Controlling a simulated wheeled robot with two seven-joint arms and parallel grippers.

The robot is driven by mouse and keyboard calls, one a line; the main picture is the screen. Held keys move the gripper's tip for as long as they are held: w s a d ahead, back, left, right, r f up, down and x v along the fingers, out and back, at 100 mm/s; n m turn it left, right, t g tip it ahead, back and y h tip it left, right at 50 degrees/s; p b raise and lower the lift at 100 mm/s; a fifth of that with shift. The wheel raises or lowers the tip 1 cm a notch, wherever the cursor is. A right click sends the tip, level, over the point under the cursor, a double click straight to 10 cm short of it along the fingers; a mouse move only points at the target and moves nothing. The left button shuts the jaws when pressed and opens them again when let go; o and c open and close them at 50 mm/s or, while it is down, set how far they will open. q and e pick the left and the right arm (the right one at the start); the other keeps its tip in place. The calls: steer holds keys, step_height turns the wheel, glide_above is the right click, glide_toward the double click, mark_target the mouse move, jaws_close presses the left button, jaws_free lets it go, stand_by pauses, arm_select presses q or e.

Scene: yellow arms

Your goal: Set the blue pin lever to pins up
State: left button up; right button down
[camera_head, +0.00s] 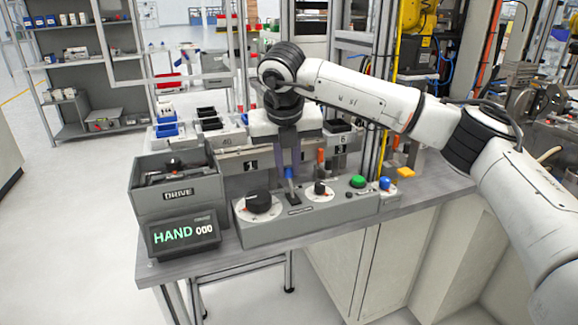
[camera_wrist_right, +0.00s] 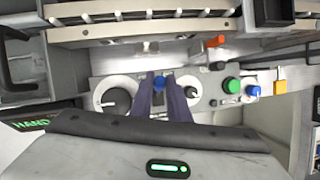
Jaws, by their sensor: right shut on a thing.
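The blue pin lever (camera_head: 289,173) stands on the grey control box (camera_head: 285,231) between two dials, and its blue knob also shows in the wrist view (camera_wrist_right: 159,82). My right gripper (camera_head: 288,166) reaches down to it from above and behind. Its two dark fingers (camera_wrist_right: 160,88) are closed around the knob. The lower lever and its slot are partly hidden in the wrist view. My left gripper is in neither view.
A large black dial (camera_head: 259,202) is left of the lever, and a smaller black dial (camera_head: 320,188) is right. A green button (camera_head: 357,181) and another blue knob (camera_head: 386,183) are farther right.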

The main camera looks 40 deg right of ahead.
steer(key=c, duration=1.7)
jaws_free()
steer(key=shift+w, duration=0.2)
steer(key=v, duration=1)
steer(key=shift+s+a+r, duration=0.1)
steer(key=shift+r, duration=0.15)
